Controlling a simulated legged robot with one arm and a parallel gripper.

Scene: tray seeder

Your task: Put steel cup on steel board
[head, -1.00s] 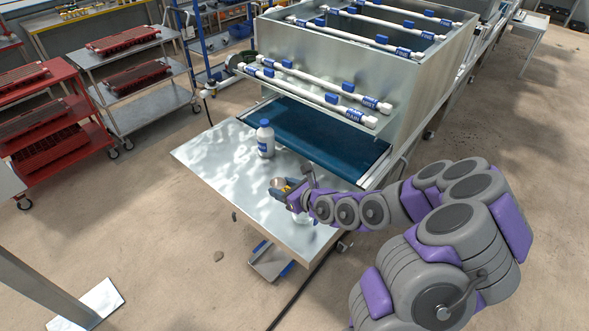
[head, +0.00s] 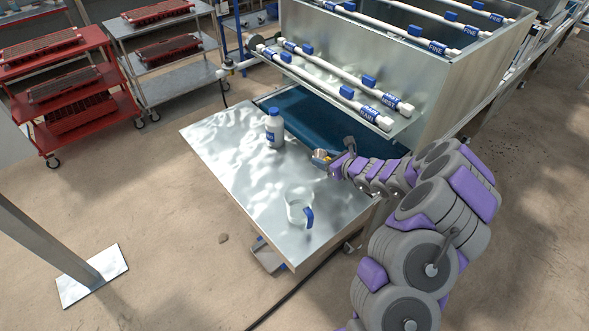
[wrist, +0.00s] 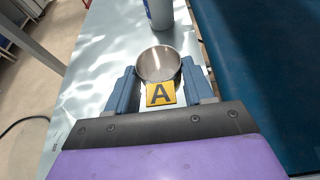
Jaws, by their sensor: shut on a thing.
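The steel cup (wrist: 159,64), a small round open metal cup, sits between the two blue fingers of my gripper (wrist: 163,88) in the wrist view. A yellow tag with a black "A" (wrist: 161,94) shows at its near side. In the head view my gripper (head: 326,158) is small, near the board's right edge beside the blue belt; the cup there is small and partly hidden. The steel board (head: 225,160) is the shiny flat metal surface in front of the machine. The cup's height over it is hard to tell.
A white bottle with a blue cap (head: 274,130) stands on the board's far part. A clear-white jug with a blue handle (head: 297,209) stands near its front. The blue belt (head: 300,118) and machine lie behind. The board's left part is clear.

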